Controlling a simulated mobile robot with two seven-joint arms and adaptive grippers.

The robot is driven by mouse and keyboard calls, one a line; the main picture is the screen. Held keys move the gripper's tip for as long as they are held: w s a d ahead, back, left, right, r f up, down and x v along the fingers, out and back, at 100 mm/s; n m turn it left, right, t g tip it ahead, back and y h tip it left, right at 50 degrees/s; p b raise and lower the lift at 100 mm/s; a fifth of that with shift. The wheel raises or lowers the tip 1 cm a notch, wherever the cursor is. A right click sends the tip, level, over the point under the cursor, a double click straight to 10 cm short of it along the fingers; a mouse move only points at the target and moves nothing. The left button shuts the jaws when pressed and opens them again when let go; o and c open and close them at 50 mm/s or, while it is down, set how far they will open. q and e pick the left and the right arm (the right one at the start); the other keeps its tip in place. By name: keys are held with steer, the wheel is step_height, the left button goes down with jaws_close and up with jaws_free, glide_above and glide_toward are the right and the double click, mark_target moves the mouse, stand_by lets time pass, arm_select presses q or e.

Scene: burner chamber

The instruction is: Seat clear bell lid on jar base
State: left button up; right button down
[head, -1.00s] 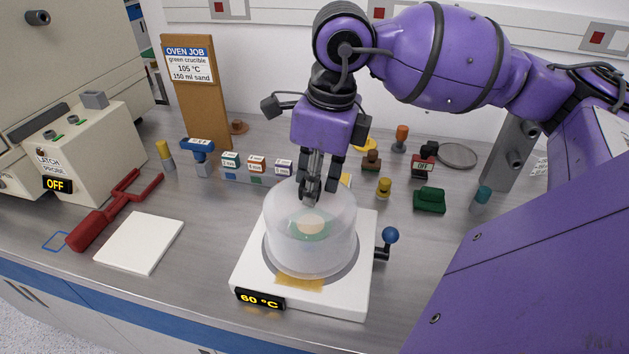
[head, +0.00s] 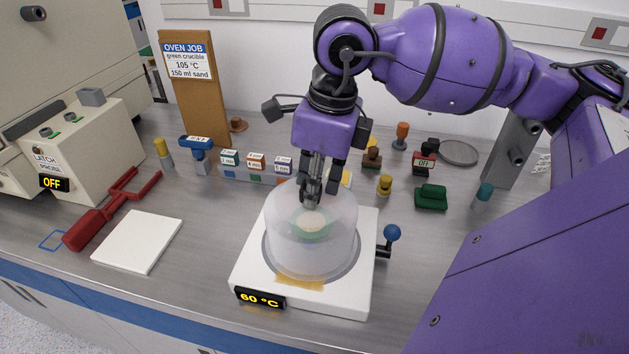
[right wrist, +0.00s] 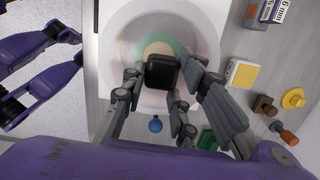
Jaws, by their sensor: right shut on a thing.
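The clear bell lid (head: 290,228) is a translucent dome standing over the round plate of the white jar base (head: 345,292). It looks upright; I cannot tell whether its rim touches the base. A green ring with a tan disc shows blurred inside it. My right gripper (head: 311,192) is above the lid, pointing down and shut on its top knob. In the right wrist view, the gripper (right wrist: 163,75) holds the dark knob (right wrist: 163,70) between its fingers, with the lid (right wrist: 122,52) below. My left gripper is not in the head view; purple and dark links show at the left of the wrist view.
The base front carries a 60 °C display (head: 260,298), and a blue-knobbed lever (head: 391,233) stands at its right. A white pad (head: 138,241) and red tongs (head: 105,215) lie to the left. Labelled boxes (head: 256,166) and small stoppers stand behind. The front right counter is partly hidden by my arm.

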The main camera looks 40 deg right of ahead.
steer(key=c, duration=1.3)
jaws_free()
step_height(320, 180, up, 12)
steer(key=s, duration=0.1)
steer(key=shift+s+d, duration=0.2)
steer(key=shift+d, duration=0.25)
